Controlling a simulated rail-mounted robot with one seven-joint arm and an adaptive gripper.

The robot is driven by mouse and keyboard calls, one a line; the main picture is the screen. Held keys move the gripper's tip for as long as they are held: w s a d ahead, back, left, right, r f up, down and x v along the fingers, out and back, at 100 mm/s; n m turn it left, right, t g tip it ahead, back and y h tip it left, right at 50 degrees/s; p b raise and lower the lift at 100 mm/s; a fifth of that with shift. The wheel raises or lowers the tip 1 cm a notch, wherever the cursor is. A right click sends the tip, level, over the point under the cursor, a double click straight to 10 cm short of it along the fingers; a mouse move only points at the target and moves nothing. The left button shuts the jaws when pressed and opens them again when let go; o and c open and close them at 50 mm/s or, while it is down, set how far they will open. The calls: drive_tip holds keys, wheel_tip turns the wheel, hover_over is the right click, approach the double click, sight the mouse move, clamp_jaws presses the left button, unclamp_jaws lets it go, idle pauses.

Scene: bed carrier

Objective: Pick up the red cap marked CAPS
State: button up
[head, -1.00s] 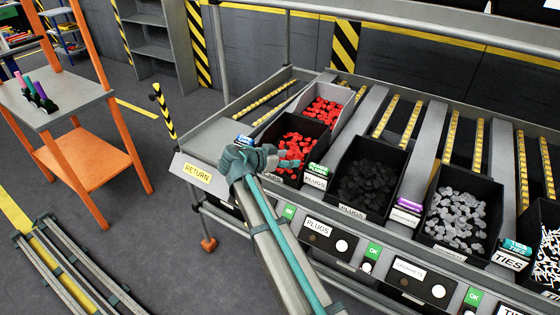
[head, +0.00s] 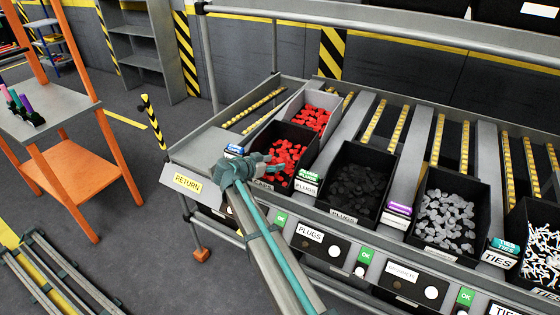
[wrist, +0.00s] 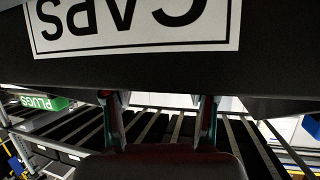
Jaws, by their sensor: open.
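Small red caps (head: 287,155) lie in a heap in a black bin (head: 304,163) on the rack, near its left end. The bin's front label reads CAPS and is partly hidden by my gripper in the head view. The label (wrist: 130,25) shows large and upside down in the wrist view. My gripper (head: 272,166) is at the front left of this bin, its fingers pointing toward the bin. In the wrist view its two fingers (wrist: 160,112) stand apart, with no cap visible between them. Whether the fingertips touch the bin or caps is unclear.
A grey bin (head: 297,105) with more red pieces sits behind. A black plugs bin (head: 342,205), a grey-parts bin (head: 428,240) and a ties bin stand to the right. The RETURN chute (head: 187,183) is left. An orange-legged table (head: 50,118) stands far left.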

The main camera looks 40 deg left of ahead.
sight(280, 162)
drive_tip(key=shift+p+x, duration=0.3)
drive_tip(key=shift+x, duration=1.15)
drive_tip(key=c, duration=0.8)
drive_tip(key=shift+r, duration=0.15)
